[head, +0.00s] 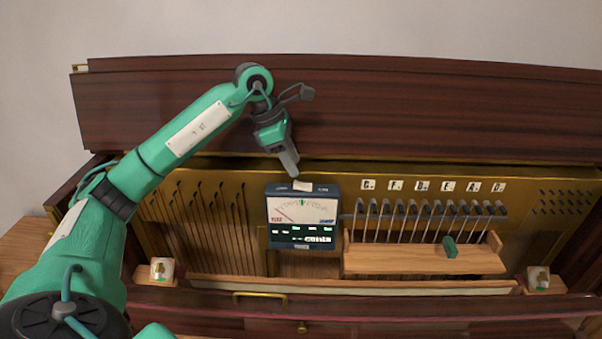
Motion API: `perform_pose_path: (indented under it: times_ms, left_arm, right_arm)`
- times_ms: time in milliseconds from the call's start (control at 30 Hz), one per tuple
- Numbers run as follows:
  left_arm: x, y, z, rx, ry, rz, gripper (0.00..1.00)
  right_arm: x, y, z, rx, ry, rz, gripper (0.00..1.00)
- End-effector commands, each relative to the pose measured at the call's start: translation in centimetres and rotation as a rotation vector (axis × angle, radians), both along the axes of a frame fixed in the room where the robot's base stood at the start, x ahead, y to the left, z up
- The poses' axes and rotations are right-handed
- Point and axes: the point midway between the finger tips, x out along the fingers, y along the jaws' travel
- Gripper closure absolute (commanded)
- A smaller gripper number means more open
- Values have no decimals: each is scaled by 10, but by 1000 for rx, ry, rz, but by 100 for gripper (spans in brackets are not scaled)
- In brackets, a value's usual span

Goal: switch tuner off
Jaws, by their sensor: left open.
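The tuner (302,237) is a dark box with a white meter face, mounted at the middle of the open piano front. A needle and coloured marks show on its dial, with small light labels below. A small pale piece (303,186) shows on its top edge. My left gripper (290,168) points down just above the tuner's top edge, close to the pale piece. Its fingers look nearly side-on, and nothing is seen between them. I cannot tell whether the fingertips touch the tuner. My right gripper is not in view.
Letter labels (421,186) sit above. Wires and hooks (205,225) line the left panel. The raised dark lid (430,115) stands behind.

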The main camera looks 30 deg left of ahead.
Motion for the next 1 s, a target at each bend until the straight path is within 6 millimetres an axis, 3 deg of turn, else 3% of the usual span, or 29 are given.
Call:
perform_pose_path:
  times_ms: [333, 733, 933, 1000]
  left_arm:
    - [10, -17, -44, -1, 0, 0, 58]
    - [12, -19, -53, 0, -2, -1, 58]
    - [12, -19, -53, 0, -2, -1, 96]
    - [12, -19, -53, 0, -1, 0, 100]
  right_arm:
    - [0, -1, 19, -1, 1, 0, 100]
    - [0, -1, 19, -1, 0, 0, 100]
    - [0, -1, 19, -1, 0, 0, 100]
    - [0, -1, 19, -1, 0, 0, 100]
